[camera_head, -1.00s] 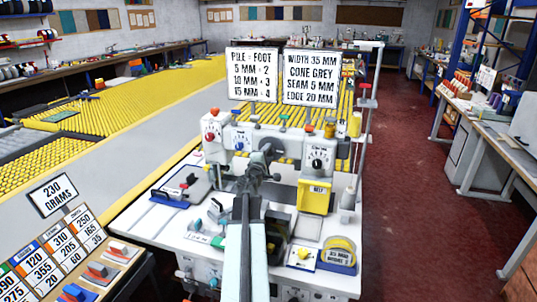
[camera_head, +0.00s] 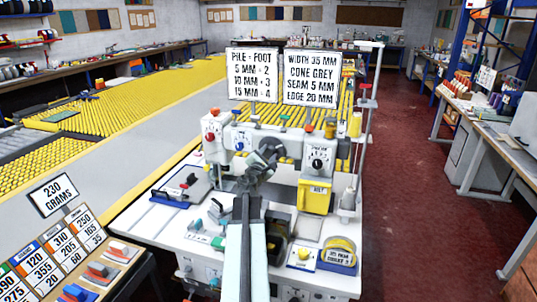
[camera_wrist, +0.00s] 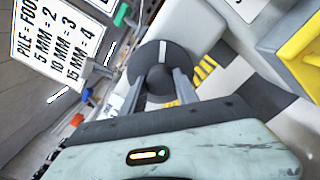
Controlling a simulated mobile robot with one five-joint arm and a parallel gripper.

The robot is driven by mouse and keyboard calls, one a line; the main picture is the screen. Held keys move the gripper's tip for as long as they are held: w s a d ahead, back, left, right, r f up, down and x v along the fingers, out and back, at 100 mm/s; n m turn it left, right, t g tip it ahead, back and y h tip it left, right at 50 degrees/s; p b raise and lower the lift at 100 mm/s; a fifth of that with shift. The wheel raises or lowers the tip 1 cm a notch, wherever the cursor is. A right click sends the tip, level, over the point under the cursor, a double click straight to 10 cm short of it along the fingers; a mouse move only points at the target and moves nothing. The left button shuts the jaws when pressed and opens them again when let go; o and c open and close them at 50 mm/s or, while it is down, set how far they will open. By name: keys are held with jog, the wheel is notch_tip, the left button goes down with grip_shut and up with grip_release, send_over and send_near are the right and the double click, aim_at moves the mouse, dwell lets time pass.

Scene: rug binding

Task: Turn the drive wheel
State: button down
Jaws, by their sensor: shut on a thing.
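The drive wheel is a dark round knob with a pale stripe across its rim; it shows in the wrist view (camera_wrist: 159,54) on the front of the white machine. In the head view, the wheel (camera_head: 272,146) is partly hidden behind my gripper (camera_head: 262,162). In the wrist view, my gripper (camera_wrist: 158,82) has one finger on each side of the knob's dark grip and is shut on it. The wrist is tilted, so the machine looks slanted there.
A yellow belt cover (camera_head: 314,197) and a dial (camera_head: 319,160) are right of the wheel. A red knob (camera_head: 211,137) and a blue dial (camera_head: 240,144) are left. Two sign boards (camera_head: 252,75) stand above. Small items lie on the white worktop (camera_head: 160,228).

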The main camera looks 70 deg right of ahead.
dwell(0.4)
jog(key=c, duration=0.9)
grip_release()
jog(key=a, duration=0.7)
jog(key=shift+s+a, duration=0.25)
jog(key=shift+a, duration=0.15)
